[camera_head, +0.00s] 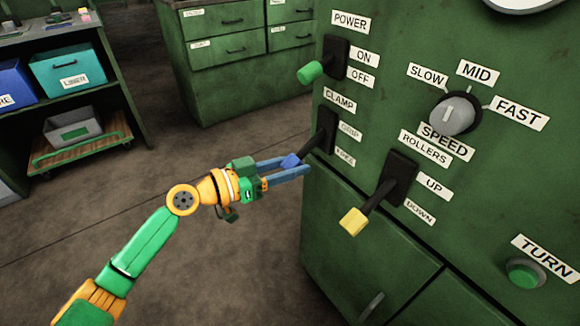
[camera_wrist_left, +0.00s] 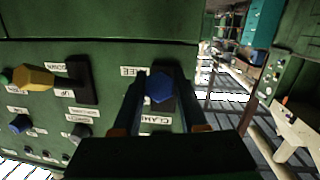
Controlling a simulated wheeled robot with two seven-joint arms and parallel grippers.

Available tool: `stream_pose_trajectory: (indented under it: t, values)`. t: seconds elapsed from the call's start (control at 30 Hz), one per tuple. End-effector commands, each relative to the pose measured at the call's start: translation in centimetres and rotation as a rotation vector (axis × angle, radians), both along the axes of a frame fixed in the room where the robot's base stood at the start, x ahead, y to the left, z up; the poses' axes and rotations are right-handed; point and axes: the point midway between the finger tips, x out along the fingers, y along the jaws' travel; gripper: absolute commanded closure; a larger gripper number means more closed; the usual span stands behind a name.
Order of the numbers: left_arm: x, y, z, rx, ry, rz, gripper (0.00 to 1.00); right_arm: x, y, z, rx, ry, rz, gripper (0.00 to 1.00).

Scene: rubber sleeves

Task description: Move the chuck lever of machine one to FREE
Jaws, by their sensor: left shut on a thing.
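The lever under the CLAMP label has a black mounting plate (camera_head: 327,130) on the green machine front and a dark shaft (camera_head: 311,147) ending in a blue knob (camera_head: 290,161). The labels GRIP and, lower, one that seems to read FREE stand beside it. The shaft slants out and down; I cannot tell exactly which setting it is at. My left gripper (camera_head: 297,167) is shut on the blue knob, a finger on each side. In the left wrist view the knob (camera_wrist_left: 160,88) sits between the fingertips. My right gripper is not in view.
Above is the POWER lever with a green knob (camera_head: 311,72); below right is the ROLLERS lever with a yellow knob (camera_head: 353,221). A grey SPEED dial (camera_head: 453,115) and green TURN button (camera_head: 525,272) are further right. Open floor lies left of the machine.

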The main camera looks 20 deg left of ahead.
Motion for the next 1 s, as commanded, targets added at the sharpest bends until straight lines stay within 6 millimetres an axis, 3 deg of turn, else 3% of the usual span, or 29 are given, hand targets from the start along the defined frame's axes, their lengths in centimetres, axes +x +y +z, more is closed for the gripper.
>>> stream_pose_trajectory:
  t: [0.07, 0.1, 0.2, 0.53, 0.8, 1.0]
  values:
    - [0.0, 0.0, 0.1, 0.000, -0.004, 0.000, 1.00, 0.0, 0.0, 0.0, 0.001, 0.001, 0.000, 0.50]
    - [0.0, 0.0, 0.1, 0.000, -0.004, 0.000, 0.56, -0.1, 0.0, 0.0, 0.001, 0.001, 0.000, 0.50]
    - [0.0, 0.0, 0.1, 0.001, -0.004, 0.000, 0.29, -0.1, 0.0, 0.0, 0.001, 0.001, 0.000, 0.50]
    - [-0.3, 0.3, 0.0, 0.001, -0.002, 0.002, 0.28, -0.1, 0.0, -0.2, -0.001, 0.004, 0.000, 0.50]
    - [-4.1, 4.0, 0.2, 0.001, -0.001, 0.002, 0.28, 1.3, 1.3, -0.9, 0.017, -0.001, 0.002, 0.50]
    - [-5.1, 4.9, 0.7, 0.001, -0.003, -0.001, 0.28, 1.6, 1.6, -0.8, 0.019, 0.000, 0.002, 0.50]
